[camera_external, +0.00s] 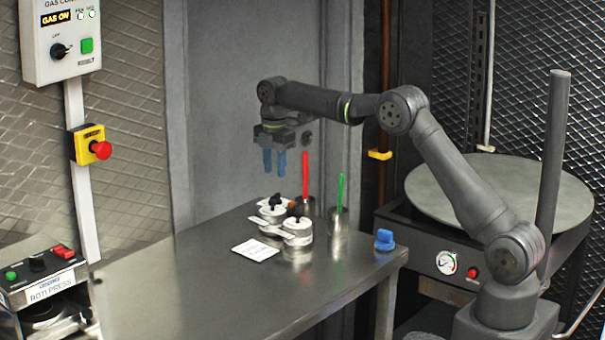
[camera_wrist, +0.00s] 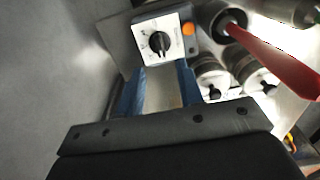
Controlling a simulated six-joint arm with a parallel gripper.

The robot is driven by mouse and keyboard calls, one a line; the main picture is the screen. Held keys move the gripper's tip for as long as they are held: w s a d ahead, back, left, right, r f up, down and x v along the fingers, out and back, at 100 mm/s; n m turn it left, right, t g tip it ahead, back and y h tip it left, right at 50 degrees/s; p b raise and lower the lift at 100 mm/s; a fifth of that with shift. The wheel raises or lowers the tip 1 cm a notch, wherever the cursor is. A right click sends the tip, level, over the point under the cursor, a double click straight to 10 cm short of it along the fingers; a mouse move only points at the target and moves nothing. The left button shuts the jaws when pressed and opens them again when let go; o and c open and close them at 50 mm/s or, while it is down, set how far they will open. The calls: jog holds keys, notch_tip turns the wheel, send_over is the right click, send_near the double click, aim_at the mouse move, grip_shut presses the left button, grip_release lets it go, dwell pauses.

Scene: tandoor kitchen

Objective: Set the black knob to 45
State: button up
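A black knob (camera_wrist: 159,42) sits on a white dial plate (camera_wrist: 174,55) at the top middle of the wrist view. A pale mark shows on the knob, but the dial's figures are too small to read. In the external view this dial is mostly hidden behind the lidded pots. My gripper (camera_wrist: 160,88) has two blue fingers, apart with nothing between them. In the wrist view the knob appears just beyond the fingertips, not touching them. In the external view my gripper (camera_external: 274,168) points down, above the far end of the steel table.
Two lidded pots (camera_external: 297,240), a red-handled tool (camera_external: 305,175) and a green-handled tool (camera_external: 341,190) stand close by. A white card (camera_external: 256,249) and a blue object (camera_external: 384,240) lie on the steel table (camera_external: 190,290). The wall's gas box (camera_external: 85,65) has another black knob.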

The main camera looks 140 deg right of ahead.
aim_at(275, 194)
notch_tip(275, 194, down, 7)
jog(key=shift+f, duration=0.1)
dwell(0.3)
grip_shut()
